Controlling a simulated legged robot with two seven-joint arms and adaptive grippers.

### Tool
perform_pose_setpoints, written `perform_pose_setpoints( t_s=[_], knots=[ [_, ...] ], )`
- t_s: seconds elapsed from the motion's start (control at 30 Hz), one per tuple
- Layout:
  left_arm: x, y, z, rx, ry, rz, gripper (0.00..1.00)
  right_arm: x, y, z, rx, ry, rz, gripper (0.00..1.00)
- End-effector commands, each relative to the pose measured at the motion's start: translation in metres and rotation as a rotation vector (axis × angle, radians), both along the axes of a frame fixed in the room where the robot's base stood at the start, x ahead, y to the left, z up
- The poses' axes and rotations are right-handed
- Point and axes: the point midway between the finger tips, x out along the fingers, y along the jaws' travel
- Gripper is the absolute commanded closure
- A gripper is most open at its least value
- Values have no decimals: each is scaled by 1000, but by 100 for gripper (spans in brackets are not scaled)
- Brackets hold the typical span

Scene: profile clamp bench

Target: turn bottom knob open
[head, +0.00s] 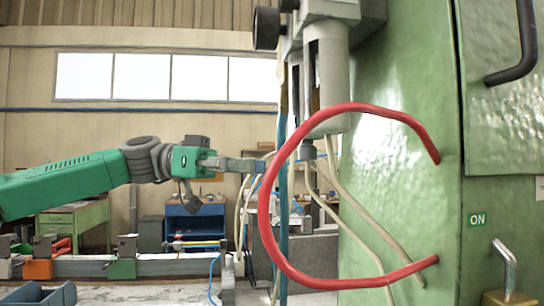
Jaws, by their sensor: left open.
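Two dark knobs show at the top centre on a grey machine head (325,10). The lower, larger one (267,28) is a black cylinder facing left; the upper one (289,4) is cut by the top edge. I cannot tell for sure which is the bottom knob, or its turn position. My left gripper (228,182) is open and empty, with one finger pointing right and the other hanging down. It is well below and left of the black knobs, apart from them. Its longer finger ends near the hoses under the machine head. My right gripper is not in view.
A large red hose loop (268,225) curves out from the green cabinet (400,200), right of my left gripper. Pale hoses hang behind it. A metal lever (507,262) stands at lower right. A bench rail with clamps (160,265) runs below my arm.

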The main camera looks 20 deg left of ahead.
Motion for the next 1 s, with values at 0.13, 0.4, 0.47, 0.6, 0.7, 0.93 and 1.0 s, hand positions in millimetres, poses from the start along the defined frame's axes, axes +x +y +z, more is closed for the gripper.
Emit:
perform_pose_setpoints(
  t_s=[0.13,0.4,0.47,0.6,0.7,0.93,1.0],
  knots=[
    [20,16,-43,103,42,273,56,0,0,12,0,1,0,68],
    [2,31,-66,-65,-107,608,56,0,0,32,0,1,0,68],
    [-16,24,-60,-147,-149,600,56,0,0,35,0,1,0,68],
    [-57,6,-46,-307,-209,530,56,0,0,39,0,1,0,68],
    [-75,0,-41,-369,-227,490,56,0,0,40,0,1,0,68],
    [-76,-7,-37,-387,-230,474,56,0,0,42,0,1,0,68],
    [-72,-11,-35,-385,-230,475,56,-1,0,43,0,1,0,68]
  ],
)
